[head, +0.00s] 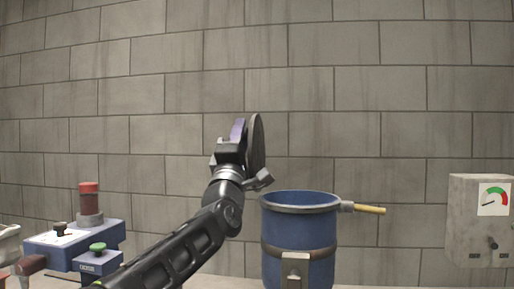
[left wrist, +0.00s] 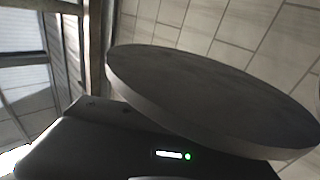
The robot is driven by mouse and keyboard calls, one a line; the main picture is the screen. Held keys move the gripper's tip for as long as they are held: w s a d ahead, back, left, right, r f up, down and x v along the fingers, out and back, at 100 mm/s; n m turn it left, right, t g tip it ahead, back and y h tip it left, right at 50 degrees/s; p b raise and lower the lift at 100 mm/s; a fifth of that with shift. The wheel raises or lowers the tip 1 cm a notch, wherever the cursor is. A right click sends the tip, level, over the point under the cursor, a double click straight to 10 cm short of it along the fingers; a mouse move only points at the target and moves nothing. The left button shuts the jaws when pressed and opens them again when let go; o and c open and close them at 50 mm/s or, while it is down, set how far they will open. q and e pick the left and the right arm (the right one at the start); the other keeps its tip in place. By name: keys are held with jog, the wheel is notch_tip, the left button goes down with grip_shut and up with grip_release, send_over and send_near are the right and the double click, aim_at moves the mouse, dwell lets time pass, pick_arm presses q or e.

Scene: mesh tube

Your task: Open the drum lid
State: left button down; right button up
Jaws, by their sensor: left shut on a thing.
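The blue drum (head: 300,246) stands right of my left arm in the head view, its top uncovered and its grey rim showing. The round dark grey lid (head: 257,143) is seen nearly edge-on, standing almost upright above and left of the rim. In the left wrist view the lid (left wrist: 205,95) is a large tilted disc right in front of my gripper. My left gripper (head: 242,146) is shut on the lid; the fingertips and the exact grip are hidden. My right gripper is in neither view.
A yellow-handled lever (head: 369,209) sticks out right from the drum's rim. A blue device (head: 72,243) with a red-topped cylinder (head: 89,202) stands at the left. A grey gauge box (head: 480,222) is at the right. A block wall is behind; the space above the drum is clear.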

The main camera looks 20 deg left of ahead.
aim_at(250, 153)
pick_arm(q)
jog(key=shift+s+a+f+n+g+y+b, duration=0.15)
jog(key=shift+a+f+n+g+y+b, duration=0.25)
jog(key=shift+a+n+y, duration=0.6)
jog(key=shift+s+a+f+n+g+y+b, duration=0.25)
jog(key=shift+n+g+y, duration=0.35)
jog(key=shift+n, duration=0.8)
jog(key=shift+s+a+f+n+g+y+b, duration=0.1)
jog(key=shift+a+f+n+g+y+b, duration=0.25)
jog(key=shift+a+n+y, duration=0.65)
jog(key=shift+d, duration=0.3)
jog(key=c, duration=1.1)
grip_release()
jog(key=shift+f, duration=0.1)
jog(key=b+v, duration=0.2)
jog(key=v, duration=0.5)
jog(key=shift+s+d, duration=0.2)
jog(key=shift+s, duration=0.1)
jog(key=shift+f, duration=0.15)
